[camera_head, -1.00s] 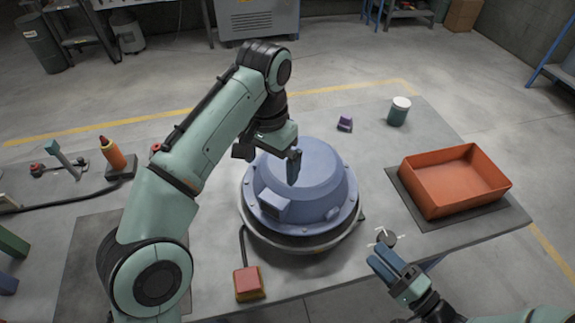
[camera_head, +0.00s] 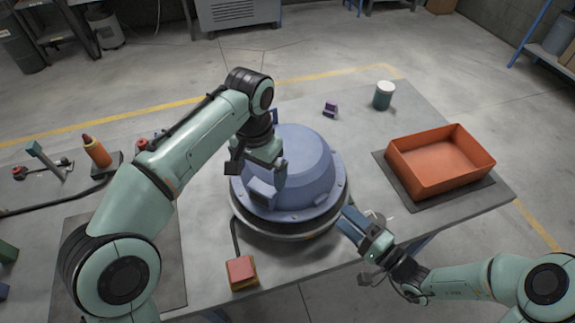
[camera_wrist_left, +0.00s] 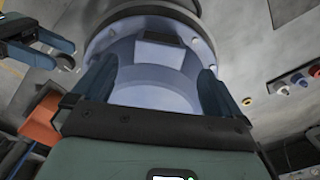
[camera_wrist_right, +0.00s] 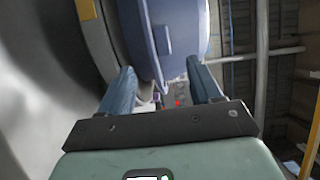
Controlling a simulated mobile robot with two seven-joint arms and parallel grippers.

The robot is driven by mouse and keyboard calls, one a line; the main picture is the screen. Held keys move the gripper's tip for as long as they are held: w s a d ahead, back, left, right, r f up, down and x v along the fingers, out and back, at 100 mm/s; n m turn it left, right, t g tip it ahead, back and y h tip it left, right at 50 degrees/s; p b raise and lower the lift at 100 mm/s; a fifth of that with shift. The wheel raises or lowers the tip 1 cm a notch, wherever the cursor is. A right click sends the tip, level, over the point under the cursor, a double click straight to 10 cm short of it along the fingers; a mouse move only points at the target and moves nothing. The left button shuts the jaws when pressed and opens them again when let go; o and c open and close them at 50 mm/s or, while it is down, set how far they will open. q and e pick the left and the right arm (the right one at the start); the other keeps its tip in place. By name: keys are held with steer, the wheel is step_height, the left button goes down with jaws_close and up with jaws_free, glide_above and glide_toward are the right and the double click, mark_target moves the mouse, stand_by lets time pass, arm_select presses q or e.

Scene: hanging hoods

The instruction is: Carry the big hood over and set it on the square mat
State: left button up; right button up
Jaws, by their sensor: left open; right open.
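The big blue hood (camera_head: 298,158) sits upright, dome up, on a round grey stand (camera_head: 275,232) at the table's middle. My left gripper (camera_head: 257,170) is open at the hood's left front, its fingers over the dome. The left wrist view shows the hood (camera_wrist_left: 155,75) between and beyond its fingers. My right gripper (camera_head: 350,228) is open at the hood's right front, close to the flange. In the right wrist view the hood's edge (camera_wrist_right: 160,50) lies ahead between the fingers; contact cannot be told. A dark, flat square mat (camera_head: 165,285) lies at the table's left, partly behind my left arm.
An orange tray (camera_head: 440,180) stands on another dark mat (camera_head: 505,190) at the right. A red button box (camera_head: 241,271) is at the front edge, with a cable to the stand. A green jar (camera_head: 383,95) and small purple piece (camera_head: 330,109) stand behind.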

mark_target(326, 200)
arm_select(q)
step_height(326, 200, down, 7)
steer(key=shift+r, duration=0.2)
arm_select(e)
steer(key=x, duration=0.6)
steer(key=shift+w+a, duration=0.2)
steer(key=shift+w, duration=0.05)
arm_select(q)
steer(key=c, duration=1.2)
arm_select(e)
jaws_close()
arm_select(q)
jaws_close()
arm_select(e)
steer(key=shift+r, duration=0.15)
